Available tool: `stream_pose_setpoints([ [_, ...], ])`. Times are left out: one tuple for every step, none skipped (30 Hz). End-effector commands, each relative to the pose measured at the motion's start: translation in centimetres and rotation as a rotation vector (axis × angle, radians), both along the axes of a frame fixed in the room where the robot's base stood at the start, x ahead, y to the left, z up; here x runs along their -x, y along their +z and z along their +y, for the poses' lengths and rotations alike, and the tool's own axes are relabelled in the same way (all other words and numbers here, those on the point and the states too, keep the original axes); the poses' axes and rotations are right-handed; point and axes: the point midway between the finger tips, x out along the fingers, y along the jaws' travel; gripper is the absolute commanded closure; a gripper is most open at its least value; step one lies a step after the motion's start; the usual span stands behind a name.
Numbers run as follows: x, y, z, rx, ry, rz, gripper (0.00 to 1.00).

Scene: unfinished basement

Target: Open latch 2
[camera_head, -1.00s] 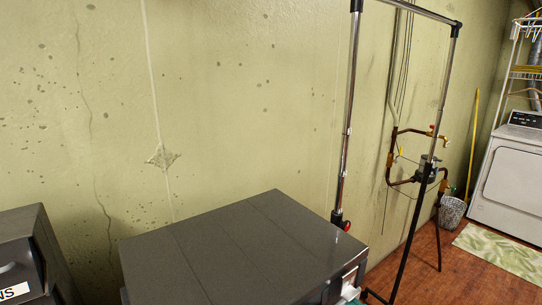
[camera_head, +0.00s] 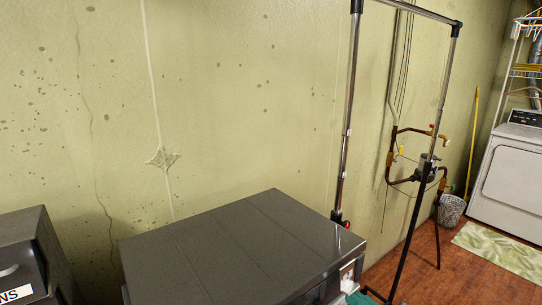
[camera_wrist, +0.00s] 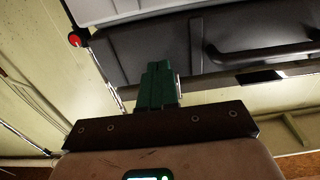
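A dark grey box (camera_head: 245,240) with a flat, grooved lid stands at bottom centre in the head view. A small pale piece (camera_head: 347,273), possibly a latch, shows at its right front corner; its number and state cannot be read. The green end of my gripper (camera_head: 358,298) shows just below that piece at the bottom edge. In the wrist view, my green gripper fingers (camera_wrist: 157,85) point at a dark grey surface (camera_wrist: 145,45). They look close together, but I cannot tell the gap, any contact or anything held.
Another dark grey box (camera_head: 30,255) with partial lettering stands at left. A metal rack (camera_head: 347,130) stands right of the box, before pipes. A dark bar handle (camera_wrist: 260,52) shows in the wrist view. Reddish floor (camera_head: 430,275) is free at right.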

Motion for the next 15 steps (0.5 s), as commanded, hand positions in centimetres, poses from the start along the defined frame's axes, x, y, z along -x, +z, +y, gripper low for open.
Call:
stream_pose_setpoints([
  [-0.1,0.9,0.0,-0.004,-0.002,-0.017,1.0],
  [-0.1,0.9,0.0,-0.004,-0.003,-0.018,1.0],
  [-0.1,1.0,0.0,-0.004,-0.003,-0.018,1.0],
  [-0.1,1.1,0.0,-0.004,-0.003,-0.018,1.0],
  [-0.1,1.2,0.0,-0.004,-0.003,-0.019,1.0],
  [-0.1,1.3,-0.1,-0.004,-0.003,-0.019,1.0],
  [-0.1,1.5,-0.1,-0.004,-0.003,-0.019,1.0],
  [-0.1,1.6,-0.1,-0.004,-0.003,-0.019,1.0],
  [0.0,1.8,-0.1,-0.005,-0.003,-0.02,1.0],
  [0.0,2.0,-0.1,-0.005,-0.002,-0.02,1.0],
  [0.0,2.1,-0.1,-0.005,-0.002,-0.02,1.0],
  [0.0,2.3,-0.1,-0.005,-0.002,-0.02,1.0],
  [0.1,2.4,-0.2,-0.006,-0.001,-0.02,1.0],
  [0.1,2.6,-0.2,-0.006,-0.001,-0.02,1.0],
  [0.1,2.8,-0.2,-0.006,-0.001,-0.02,1.0],
])
